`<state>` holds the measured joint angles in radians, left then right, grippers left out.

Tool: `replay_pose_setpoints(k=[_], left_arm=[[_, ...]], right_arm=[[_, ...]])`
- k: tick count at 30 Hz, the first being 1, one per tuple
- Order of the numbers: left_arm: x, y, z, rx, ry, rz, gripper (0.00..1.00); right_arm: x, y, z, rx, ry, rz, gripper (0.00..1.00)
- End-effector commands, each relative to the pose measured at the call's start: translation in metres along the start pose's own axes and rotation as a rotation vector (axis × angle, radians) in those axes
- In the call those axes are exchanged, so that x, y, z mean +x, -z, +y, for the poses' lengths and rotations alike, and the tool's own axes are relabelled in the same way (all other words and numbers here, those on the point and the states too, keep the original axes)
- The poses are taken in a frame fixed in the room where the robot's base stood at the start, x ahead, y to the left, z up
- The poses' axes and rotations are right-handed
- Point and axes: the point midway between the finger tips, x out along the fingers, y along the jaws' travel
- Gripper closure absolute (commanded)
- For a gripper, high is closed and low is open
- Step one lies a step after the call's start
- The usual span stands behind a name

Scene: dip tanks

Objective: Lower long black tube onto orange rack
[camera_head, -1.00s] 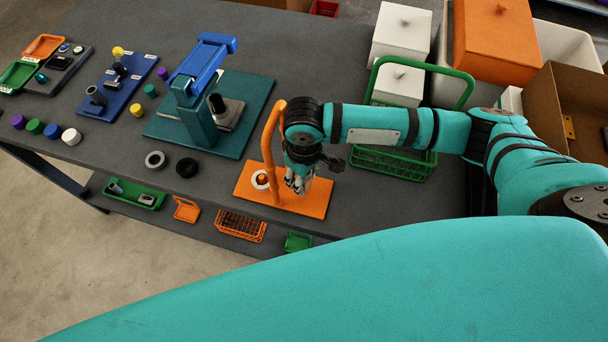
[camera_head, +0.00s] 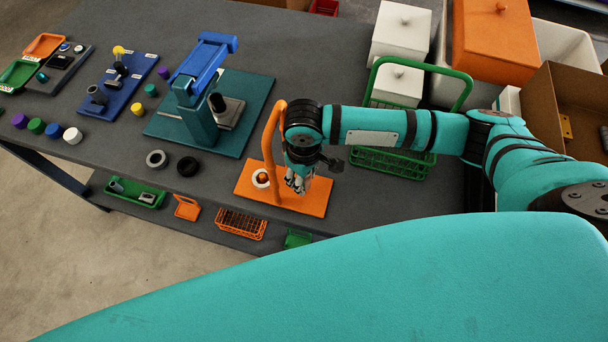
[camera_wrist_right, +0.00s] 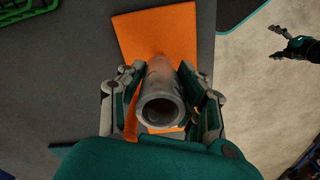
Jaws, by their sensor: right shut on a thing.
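My right gripper (camera_head: 298,182) is over the orange rack (camera_head: 312,197), a flat orange plate with a tall curved post. In the right wrist view my right gripper (camera_wrist_right: 160,100) is shut on a hollow tube (camera_wrist_right: 161,108), which looks grey there. I see the tube end-on, with its dark bore towards the camera. The orange plate (camera_wrist_right: 160,30) lies beyond it in that view. The tube's far end is hidden, so I cannot tell whether it touches the plate. My left gripper (camera_wrist_right: 283,42) is small at the top right of the wrist view, its fingers apart.
A green wire basket (camera_head: 392,163) stands close behind my right arm. The table's front edge is close.

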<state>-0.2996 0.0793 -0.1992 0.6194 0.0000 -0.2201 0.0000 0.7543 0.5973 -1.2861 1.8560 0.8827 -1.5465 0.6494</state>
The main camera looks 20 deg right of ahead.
Motion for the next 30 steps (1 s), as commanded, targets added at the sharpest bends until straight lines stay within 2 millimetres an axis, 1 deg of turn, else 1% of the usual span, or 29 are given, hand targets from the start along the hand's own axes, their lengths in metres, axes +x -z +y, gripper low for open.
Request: replay_pose_setpoints(k=[30], left_arm=[[0.003,0.000,0.000,0.001,0.000,0.000,0.00]], right_arm=[[0.016,0.001,0.000,0.000,0.001,0.001,1.00]])
